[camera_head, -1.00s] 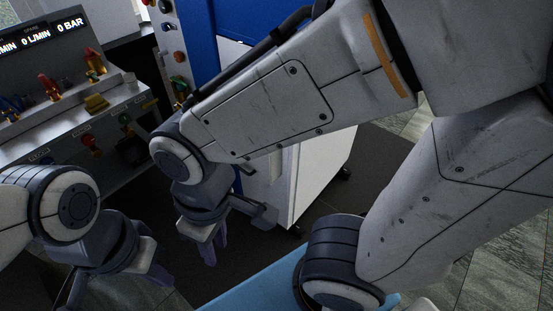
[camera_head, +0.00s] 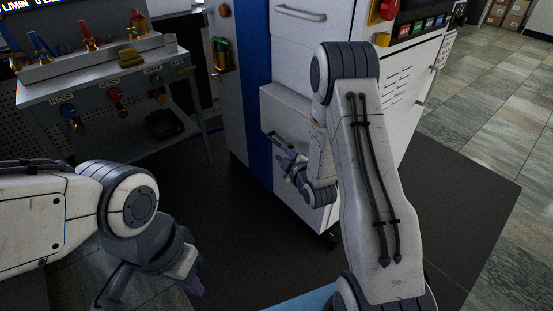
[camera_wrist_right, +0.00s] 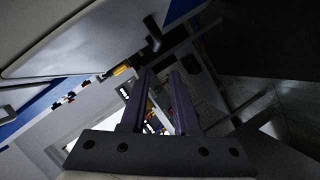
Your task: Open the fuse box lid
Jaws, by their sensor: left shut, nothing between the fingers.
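A pale grey box-like panel (camera_head: 290,102) stands out from the cabinet's front, below its handle. I cannot tell for certain whether it is the fuse box or its lid. My right gripper (camera_head: 279,147) is in front of this panel. The head view does not show whether it touches it. In the right wrist view its two fingers (camera_wrist_right: 161,72) stand apart with nothing held between them. A pale flat panel (camera_wrist_right: 85,38) fills the upper left there, with a dark knob-like part (camera_wrist_right: 152,32) beside it. My left gripper (camera_head: 196,288) is shut and empty, low at the left.
A white cabinet (camera_head: 318,45) with a handle (camera_head: 301,14) and a red button (camera_head: 385,8) stands behind my right arm. A grey bench (camera_head: 100,80) with coloured valves is at the left. Dark matting covers the floor between; tiled floor (camera_head: 490,110) is open at the right.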

